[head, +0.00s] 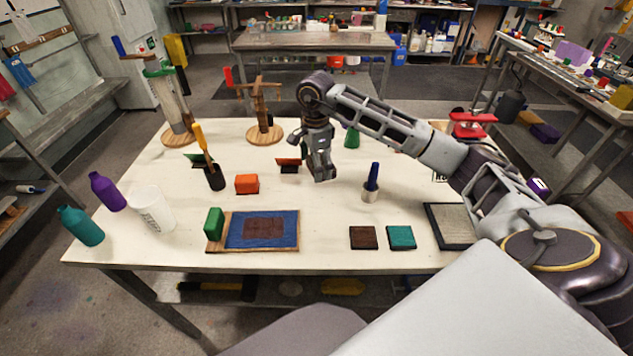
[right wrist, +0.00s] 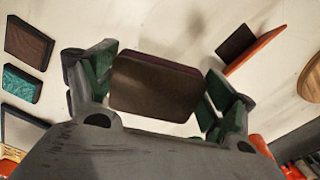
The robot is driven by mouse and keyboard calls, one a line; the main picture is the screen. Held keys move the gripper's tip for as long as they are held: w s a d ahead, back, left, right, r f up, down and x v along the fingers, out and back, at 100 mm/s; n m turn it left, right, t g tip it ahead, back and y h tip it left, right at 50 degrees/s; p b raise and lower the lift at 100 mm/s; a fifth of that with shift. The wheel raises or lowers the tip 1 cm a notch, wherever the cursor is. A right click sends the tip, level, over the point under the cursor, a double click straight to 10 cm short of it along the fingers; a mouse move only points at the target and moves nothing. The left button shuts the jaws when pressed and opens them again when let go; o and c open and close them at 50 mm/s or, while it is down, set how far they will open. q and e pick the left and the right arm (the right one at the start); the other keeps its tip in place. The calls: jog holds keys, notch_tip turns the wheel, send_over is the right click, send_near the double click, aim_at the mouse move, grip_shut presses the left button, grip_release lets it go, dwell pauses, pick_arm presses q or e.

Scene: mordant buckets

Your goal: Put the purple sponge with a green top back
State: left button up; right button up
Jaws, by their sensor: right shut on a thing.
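My right gripper (head: 322,172) hangs over the middle of the table, fingers down. In the right wrist view it is shut on a dark brown-purple block (right wrist: 155,86) held between its dark green pads. No green top shows on this block, so I cannot tell whether it is the purple sponge. In the head view the block is not clearly made out. A green block (head: 214,223) stands at the left end of a wooden board (head: 220,245) with a blue sheet. My left gripper is in neither view.
A dark cup with an orange-handled tool (head: 214,178), an orange block (head: 246,184) and a pale cup with a blue handle (head: 370,194) stand near the gripper. Brown (head: 364,237) and teal (head: 401,237) tiles lie in front. Tall wooden stands (head: 264,133) rise behind.

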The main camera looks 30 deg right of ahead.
aim_at(316, 189)
notch_tip(316, 189, down, 3)
jog(key=shift+r, duration=0.1)
jog(key=shift+f, duration=1.65)
jog(key=shift+f+p, duration=0.3)
jog(key=shift+f, duration=0.05)
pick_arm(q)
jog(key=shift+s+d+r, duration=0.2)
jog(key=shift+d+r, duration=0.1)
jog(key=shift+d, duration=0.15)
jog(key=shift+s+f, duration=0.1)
pick_arm(e)
jog(key=shift+f, duration=0.15)
